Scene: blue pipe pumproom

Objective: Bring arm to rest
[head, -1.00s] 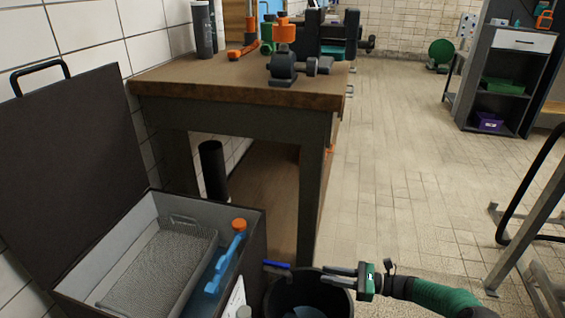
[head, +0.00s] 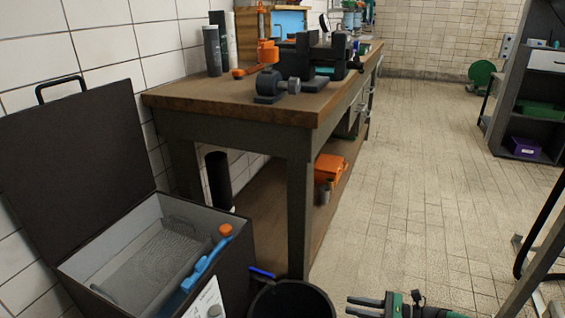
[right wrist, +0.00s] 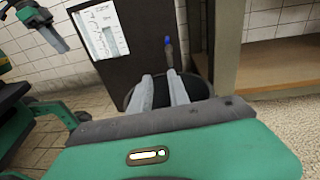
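My right gripper (head: 354,306) shows at the bottom of the head view, to the right of the black bin (head: 292,302). Its two fingers are apart, with nothing between them. In the right wrist view, the right gripper's fingers (right wrist: 159,78) are apart and appear in front of the bin. The green arm behind it is mostly cut off in the head view. My left gripper (right wrist: 42,22) seems to be the grey part at the upper left of the right wrist view; its opening cannot be made out. It is out of the head view.
An open dark box (head: 238,262) holds a wire basket (head: 160,258) and a blue tool with an orange end (head: 205,262). A workbench (head: 225,108) bears a vise (head: 318,55). A blue-tipped rod (head: 262,273) sits by the bin. Tiled floor (head: 420,190) is clear right of the bench.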

